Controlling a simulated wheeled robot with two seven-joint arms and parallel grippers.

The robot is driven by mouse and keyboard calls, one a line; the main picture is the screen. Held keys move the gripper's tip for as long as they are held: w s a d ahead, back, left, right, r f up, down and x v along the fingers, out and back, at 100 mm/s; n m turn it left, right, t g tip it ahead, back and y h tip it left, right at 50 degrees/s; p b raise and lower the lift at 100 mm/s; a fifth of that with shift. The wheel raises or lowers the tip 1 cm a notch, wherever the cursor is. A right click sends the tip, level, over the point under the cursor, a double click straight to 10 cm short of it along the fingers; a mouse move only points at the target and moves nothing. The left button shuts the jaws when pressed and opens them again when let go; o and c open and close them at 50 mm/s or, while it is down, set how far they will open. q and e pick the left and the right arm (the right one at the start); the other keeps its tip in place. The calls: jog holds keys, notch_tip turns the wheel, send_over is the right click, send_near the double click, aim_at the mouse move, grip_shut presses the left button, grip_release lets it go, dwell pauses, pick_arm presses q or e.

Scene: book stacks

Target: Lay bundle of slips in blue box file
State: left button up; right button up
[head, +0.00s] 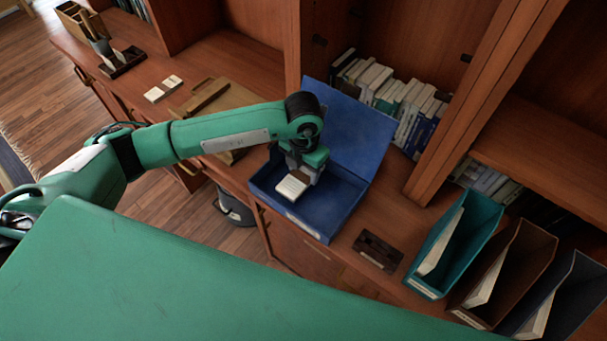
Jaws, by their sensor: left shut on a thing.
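The blue box file (345,204) lies open on the wooden counter, its lid (351,127) raised at the back. My left gripper (298,178) points down over the left part of the box. It is shut on a pale bundle of slips (292,187), which hangs within the box's outline. I cannot tell whether the bundle touches the box floor. My right gripper is not in view.
Teal (456,240), brown (508,268) and dark (563,297) upright files stand at the right. A small dark plate (378,250) lies beside the box. Books (393,95) fill the shelf behind. Two pale bundles (163,89) lie at the left of the counter.

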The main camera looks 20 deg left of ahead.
aim_at(303, 173)
pick_arm(q)
notch_tip(303, 173, down, 4)
jog(key=shift+r+p, duration=0.25)
jog(key=shift+p, duration=0.05)
jog(key=shift+f, duration=0.25)
jog(key=o, duration=1)
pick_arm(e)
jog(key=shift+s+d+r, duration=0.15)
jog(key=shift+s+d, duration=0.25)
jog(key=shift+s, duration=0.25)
